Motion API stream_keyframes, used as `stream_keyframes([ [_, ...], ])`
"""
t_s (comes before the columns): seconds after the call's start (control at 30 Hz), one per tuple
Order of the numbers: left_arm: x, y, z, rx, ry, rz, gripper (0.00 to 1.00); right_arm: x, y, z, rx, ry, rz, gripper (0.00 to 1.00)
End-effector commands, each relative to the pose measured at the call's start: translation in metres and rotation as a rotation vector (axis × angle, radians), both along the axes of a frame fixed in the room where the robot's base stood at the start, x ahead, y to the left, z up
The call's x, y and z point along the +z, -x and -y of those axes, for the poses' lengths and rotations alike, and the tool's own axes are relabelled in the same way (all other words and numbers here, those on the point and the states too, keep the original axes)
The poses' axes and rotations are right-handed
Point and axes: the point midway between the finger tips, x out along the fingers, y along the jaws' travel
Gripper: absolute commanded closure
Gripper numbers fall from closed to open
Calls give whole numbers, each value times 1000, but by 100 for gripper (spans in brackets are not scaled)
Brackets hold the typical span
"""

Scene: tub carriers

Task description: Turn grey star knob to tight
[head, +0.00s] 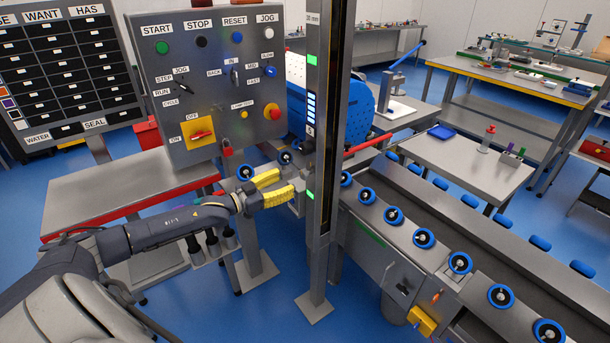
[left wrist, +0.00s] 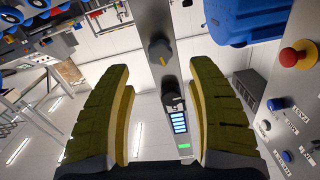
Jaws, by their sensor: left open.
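The grey star knob (left wrist: 160,52) shows in the left wrist view as a dark grey knob with a small yellow mark, on the face of a metal post (left wrist: 150,20). It lies between and beyond the fingertips, with no contact visible. In the head view I cannot clearly make it out near the post. My left gripper (head: 279,187) has yellow fingers, spread apart and empty, pointing right at the post (head: 325,120). In the left wrist view its fingers (left wrist: 160,72) frame the knob. A tight mark is not readable. My right gripper is not in view.
A control panel (head: 215,85) with buttons and switches stands just behind and left of the gripper. A roller conveyor (head: 405,255) runs right of the post. A red-edged table (head: 110,195) is at left, a blue guard (head: 358,110) behind the post.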

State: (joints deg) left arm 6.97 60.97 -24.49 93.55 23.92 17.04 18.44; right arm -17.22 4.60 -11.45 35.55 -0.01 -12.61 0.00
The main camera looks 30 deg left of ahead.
Motion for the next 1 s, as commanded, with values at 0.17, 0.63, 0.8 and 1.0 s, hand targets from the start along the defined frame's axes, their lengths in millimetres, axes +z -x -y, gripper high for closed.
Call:
stream_keyframes([
  [0.17,1,-19,8,1,0,2,42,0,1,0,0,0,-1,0],
  [0.63,0,-65,27,1,0,1,42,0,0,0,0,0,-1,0],
  [0.8,0,-75,31,1,-1,1,42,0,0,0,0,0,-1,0],
  [1.0,0,-81,34,0,0,0,42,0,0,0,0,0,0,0],
])
